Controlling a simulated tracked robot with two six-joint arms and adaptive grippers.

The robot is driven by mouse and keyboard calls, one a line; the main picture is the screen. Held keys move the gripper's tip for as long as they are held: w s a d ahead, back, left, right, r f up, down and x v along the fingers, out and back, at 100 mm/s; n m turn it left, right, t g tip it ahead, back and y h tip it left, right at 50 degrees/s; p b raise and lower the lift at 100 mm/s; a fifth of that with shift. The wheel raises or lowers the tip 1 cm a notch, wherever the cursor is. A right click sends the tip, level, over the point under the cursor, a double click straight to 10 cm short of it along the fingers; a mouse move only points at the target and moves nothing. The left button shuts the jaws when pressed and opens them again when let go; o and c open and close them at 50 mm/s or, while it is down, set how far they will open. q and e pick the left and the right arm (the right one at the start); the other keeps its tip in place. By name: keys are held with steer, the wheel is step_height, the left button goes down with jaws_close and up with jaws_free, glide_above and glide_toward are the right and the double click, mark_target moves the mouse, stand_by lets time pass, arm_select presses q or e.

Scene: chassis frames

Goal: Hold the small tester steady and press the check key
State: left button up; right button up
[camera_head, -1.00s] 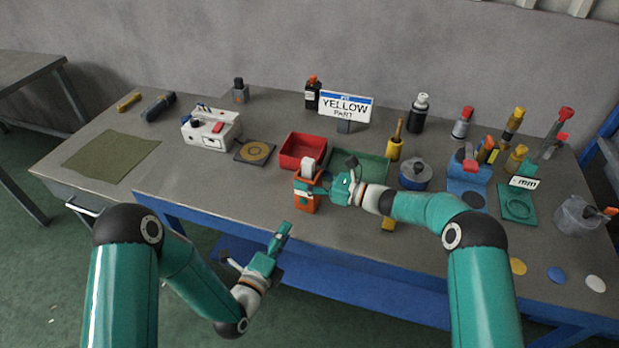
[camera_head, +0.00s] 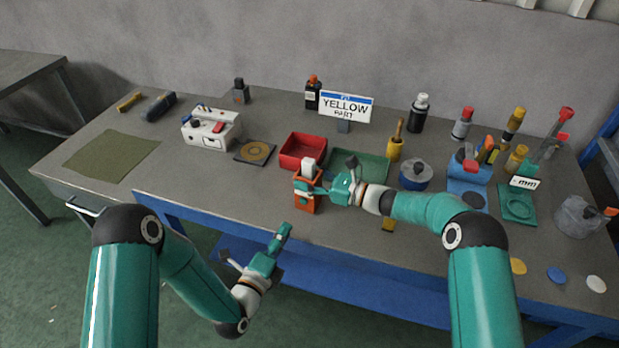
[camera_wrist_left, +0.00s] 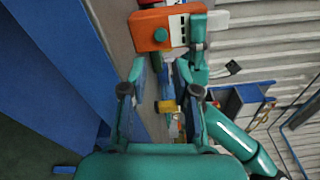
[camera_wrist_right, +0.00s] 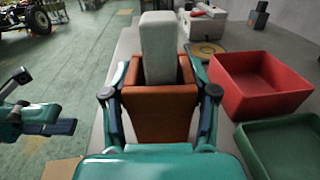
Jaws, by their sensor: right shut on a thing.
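The small tester is an orange box (camera_head: 307,203) at the bench's front edge, with a pale block (camera_head: 308,167) rising from its top. My right gripper (camera_head: 318,187) is shut on the tester; in the right wrist view its fingers flank the orange body (camera_wrist_right: 160,115). In the left wrist view the tester (camera_wrist_left: 146,21) lies sideways in the picture, showing a round teal key (camera_wrist_left: 160,34) and a panel of light and dark parts. My left gripper (camera_wrist_left: 160,72) is open and empty, below and in front of the tester, apart from it.
A red bin (camera_head: 303,151) and a green tray (camera_head: 360,166) stand just behind the tester. A YELLOW PART sign (camera_head: 346,106) stands behind. The blue bench edge (camera_head: 215,229) lies near my left gripper.

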arm_select(q)
jaws_close()
stand_by(1.1)
